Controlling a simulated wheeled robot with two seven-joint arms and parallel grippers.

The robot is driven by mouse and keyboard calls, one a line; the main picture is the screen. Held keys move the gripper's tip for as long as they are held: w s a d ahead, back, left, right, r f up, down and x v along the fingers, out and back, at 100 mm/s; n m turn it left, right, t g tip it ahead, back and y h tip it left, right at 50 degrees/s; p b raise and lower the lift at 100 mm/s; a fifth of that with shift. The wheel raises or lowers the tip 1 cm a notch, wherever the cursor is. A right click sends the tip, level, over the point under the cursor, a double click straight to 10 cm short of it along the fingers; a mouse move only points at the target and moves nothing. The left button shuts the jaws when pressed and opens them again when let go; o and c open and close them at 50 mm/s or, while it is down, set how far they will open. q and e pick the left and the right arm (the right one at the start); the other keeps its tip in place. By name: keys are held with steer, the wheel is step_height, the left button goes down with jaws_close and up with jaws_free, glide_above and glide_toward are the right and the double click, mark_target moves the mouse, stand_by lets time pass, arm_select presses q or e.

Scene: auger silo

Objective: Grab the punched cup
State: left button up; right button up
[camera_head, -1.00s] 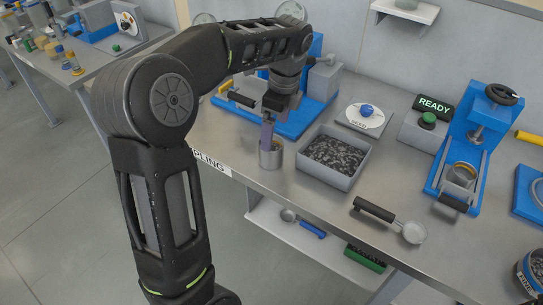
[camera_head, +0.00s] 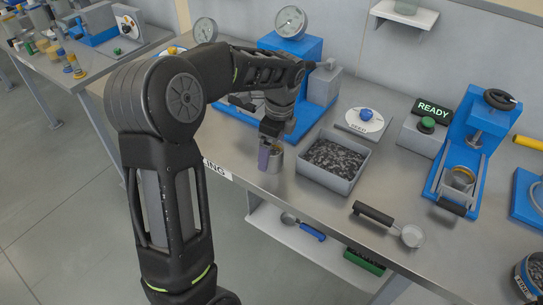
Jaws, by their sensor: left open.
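Another small cup (camera_head: 461,179) sits in the blue press at the right. I cannot tell from this view which one is punched. I cannot tell whether the finger touches the cup. My right gripper is not in view.
A blue gauge stand (camera_head: 290,100) is behind my gripper. A black-handled scoop (camera_head: 385,222) lies on the bench at the right. The bench's front edge is close to the cup.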

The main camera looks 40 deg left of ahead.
arm_select(q)
steer(key=shift+a+f, duration=0.1)
steer(key=shift+f, duration=0.7)
steer(key=c, duration=1.6)
